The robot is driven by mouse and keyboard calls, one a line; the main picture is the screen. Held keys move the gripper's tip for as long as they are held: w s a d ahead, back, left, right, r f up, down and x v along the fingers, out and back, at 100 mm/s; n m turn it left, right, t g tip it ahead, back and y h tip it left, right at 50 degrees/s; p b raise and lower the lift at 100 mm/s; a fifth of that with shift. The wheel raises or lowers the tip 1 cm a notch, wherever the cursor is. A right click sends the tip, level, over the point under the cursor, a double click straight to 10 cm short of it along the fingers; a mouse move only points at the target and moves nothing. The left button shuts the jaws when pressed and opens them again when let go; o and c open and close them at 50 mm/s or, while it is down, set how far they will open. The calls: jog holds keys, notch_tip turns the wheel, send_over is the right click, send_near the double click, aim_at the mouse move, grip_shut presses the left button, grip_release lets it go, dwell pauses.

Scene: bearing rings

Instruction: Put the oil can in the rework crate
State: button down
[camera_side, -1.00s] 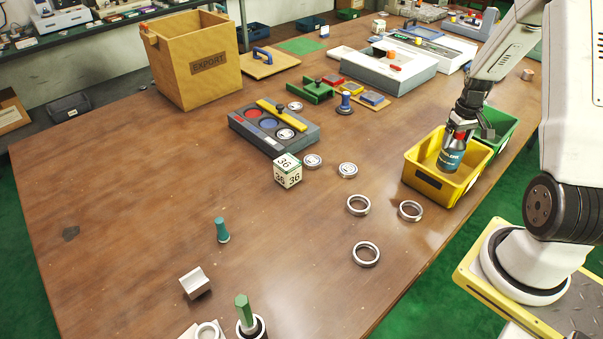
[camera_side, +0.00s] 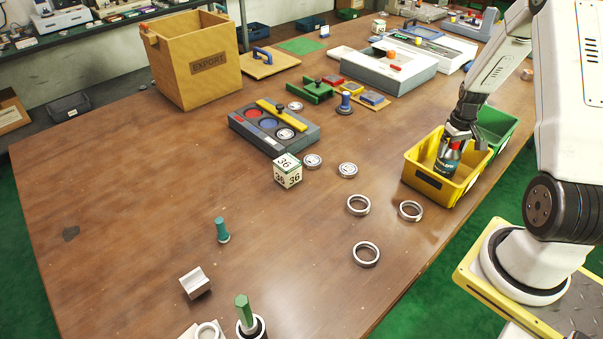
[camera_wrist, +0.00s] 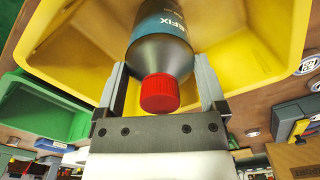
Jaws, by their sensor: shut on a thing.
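The oil can (camera_side: 447,160) is a dark bottle with a teal band, pale lettering and a red cap. It is inside the yellow crate (camera_side: 428,186), slightly tilted in the side view; whether it touches the floor is unclear. My gripper (camera_side: 460,130) is shut on its cap end from above. In the wrist view the fingers of my gripper (camera_wrist: 160,78) stand on both sides of the can (camera_wrist: 160,45), near its red cap (camera_wrist: 160,93). The can's base is out of that view. No readable name shows on the yellow crate.
A green crate (camera_side: 497,127) stands directly behind the yellow one. Metal rings (camera_side: 410,211) lie to the left of the yellow crate on the table. A large EXPORT box (camera_side: 195,60) stands at the back left. The table's left middle is mostly clear.

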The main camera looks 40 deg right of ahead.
grip_release()
jog(key=shift+r, duration=6.15)
jog(key=w+a+n+t, duration=0.1)
jog(key=w+a+n, duration=0.15)
jog(key=a, duration=1.05)
jog(key=w+a+n+t, duration=0.1)
jog(key=w+a, duration=0.2)
jog(key=a, duration=1)
jog(key=s+a+n, duration=0.2)
jog(key=s+a, duration=0.2)
jog(key=a, duration=0.5)
jog(key=shift+s+t, duration=0.25)
jog(key=shift+t, duration=0.05)
jog(key=shift+f, duration=0.1)
